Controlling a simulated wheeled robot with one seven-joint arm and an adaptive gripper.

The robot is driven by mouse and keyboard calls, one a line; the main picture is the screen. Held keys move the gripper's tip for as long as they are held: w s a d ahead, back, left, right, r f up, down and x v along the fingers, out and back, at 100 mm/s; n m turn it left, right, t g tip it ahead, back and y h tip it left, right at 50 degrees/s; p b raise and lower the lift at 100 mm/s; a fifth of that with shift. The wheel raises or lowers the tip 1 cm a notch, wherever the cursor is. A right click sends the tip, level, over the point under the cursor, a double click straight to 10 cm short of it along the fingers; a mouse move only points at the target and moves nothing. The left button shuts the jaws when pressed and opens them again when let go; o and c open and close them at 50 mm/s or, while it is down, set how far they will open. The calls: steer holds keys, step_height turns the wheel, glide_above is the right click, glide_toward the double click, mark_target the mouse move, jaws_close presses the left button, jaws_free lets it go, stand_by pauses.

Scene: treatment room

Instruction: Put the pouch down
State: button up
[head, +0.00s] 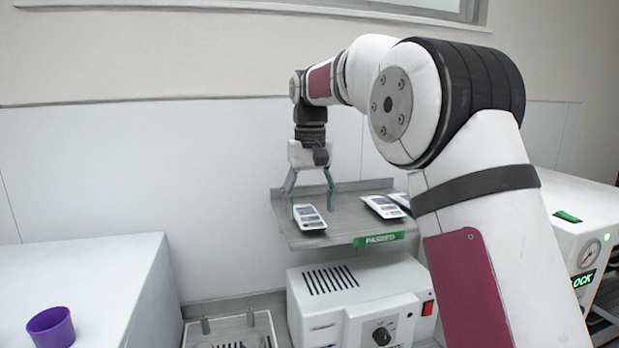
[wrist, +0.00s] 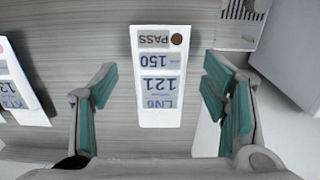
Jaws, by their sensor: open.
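A white pouch (head: 309,217) with a printed label lies flat near the left end of the grey metal shelf (head: 340,234). In the wrist view this pouch (wrist: 160,100) shows the words PASS, 150 and LN6 121, upside down, with a brown dot. My gripper (head: 311,192) is open above the shelf, with its teal fingers apart. In the wrist view the fingers (wrist: 160,108) stand on either side of the pouch with a gap to each side. Nothing is held between them.
Another labelled pouch (head: 383,207) lies farther right on the shelf, with one more partly hidden behind my arm. A green PASSED sign (head: 379,239) is on the shelf's front edge. A white machine (head: 350,300) stands below. A purple cup (head: 51,328) sits on the left counter.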

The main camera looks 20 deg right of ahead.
mark_target(310, 217)
step_height(310, 217, up, 10)
steer(key=b, duration=0.1)
stand_by(0.4)
steer(key=s+r+t, duration=0.2)
steer(key=s, duration=0.7)
steer(key=s+f+t, duration=0.1)
steer(key=s+f, duration=0.8)
steer(key=s, duration=0.3)
steer(key=s+d+f+t, duration=0.1)
steer(key=s+f+t, duration=0.1)
steer(key=s+f, duration=0.7)
steer(key=s, duration=0.3)
steer(key=shift+s, duration=0.35)
steer(key=shift+d, duration=0.1)
